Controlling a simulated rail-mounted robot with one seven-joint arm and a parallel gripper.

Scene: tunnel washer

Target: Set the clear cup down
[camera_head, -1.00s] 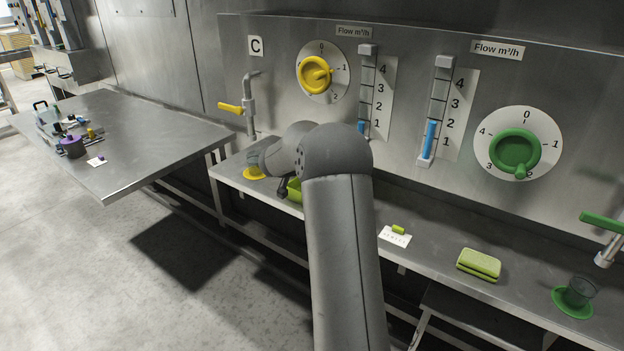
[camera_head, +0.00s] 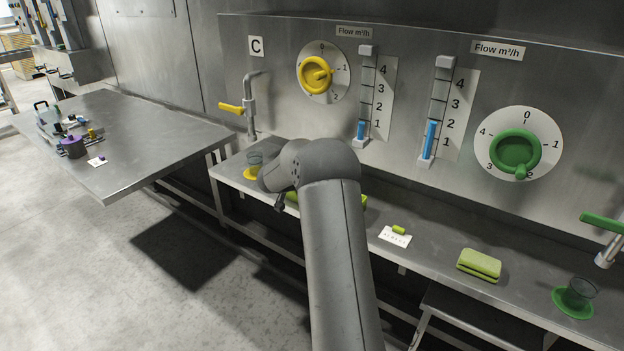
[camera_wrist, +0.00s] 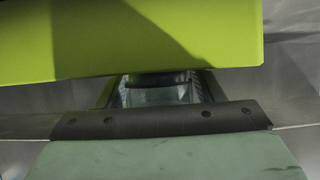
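One clear cup (camera_head: 255,157) stands upright at the yellow saucer (camera_head: 252,174) on the left of the shelf. Another clear cup (camera_head: 580,290) stands on the green saucer (camera_head: 560,306) at the far right. My arm hides my fingertips in the head view; its end is close beside the left cup, and I cannot tell whether they touch. In the wrist view, my gripper's dark bolted part and a pale green pad fill the bottom. A glassy patch shows behind them, too little to identify. Whether the fingers are open or shut is hidden.
A lime-green object (camera_wrist: 150,38) fills the top of the wrist view, close by. Lime-green parts also show behind my arm on the shelf. A small card (camera_head: 394,237) and a green sponge (camera_head: 479,264) lie to the right. The yellow tap (camera_head: 231,108) rises behind the left cup.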

